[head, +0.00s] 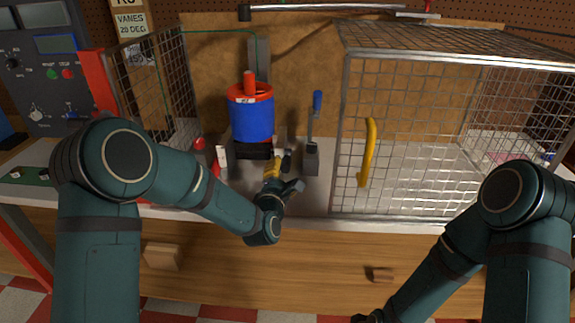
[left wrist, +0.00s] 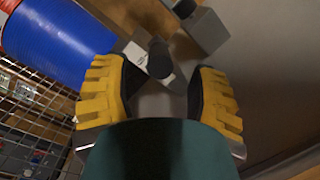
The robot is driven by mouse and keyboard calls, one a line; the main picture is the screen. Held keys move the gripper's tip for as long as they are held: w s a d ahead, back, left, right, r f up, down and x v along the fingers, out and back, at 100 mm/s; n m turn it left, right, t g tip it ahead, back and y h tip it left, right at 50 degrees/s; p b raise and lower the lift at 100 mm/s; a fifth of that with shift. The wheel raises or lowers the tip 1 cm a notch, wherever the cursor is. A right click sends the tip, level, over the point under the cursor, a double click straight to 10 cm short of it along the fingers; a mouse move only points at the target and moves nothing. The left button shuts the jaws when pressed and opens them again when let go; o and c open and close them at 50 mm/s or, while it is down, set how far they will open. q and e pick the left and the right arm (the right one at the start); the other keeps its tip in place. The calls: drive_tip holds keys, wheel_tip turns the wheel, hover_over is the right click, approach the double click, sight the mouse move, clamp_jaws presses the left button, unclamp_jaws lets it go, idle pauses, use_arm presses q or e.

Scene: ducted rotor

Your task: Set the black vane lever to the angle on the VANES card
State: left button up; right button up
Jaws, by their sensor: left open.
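The VANES card (head: 132,23) at the upper left reads 20 DEG. My left gripper (head: 280,170) is open, with yellow-padded fingers, just right of the blue drum's base. In the left wrist view, the black vane lever (left wrist: 160,60) stands between and just beyond the open fingers (left wrist: 164,95), with no clear contact. A pale marked plate (left wrist: 134,52) is beside the lever; its marks are too small to read, so the lever's angle is unclear. In the head view my arm and gripper largely hide the lever. My right gripper (head: 368,318) is partly visible at the bottom edge.
The blue drum (head: 251,120) with a red top stands left of the lever. A blue-handled lever (head: 316,105) on a grey block (head: 311,158) is close on the right. A wire cage (head: 415,125) with a yellow handle (head: 369,150) fills the right side.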

sight(288, 161)
use_arm(q)
drive_tip(key=shift+w+d, duration=0.2)
drive_tip(key=shift+w, duration=1.1)
drive_tip(key=shift+w+d, duration=0.2)
drive_tip(key=shift+w, duration=1.05)
clamp_jaws()
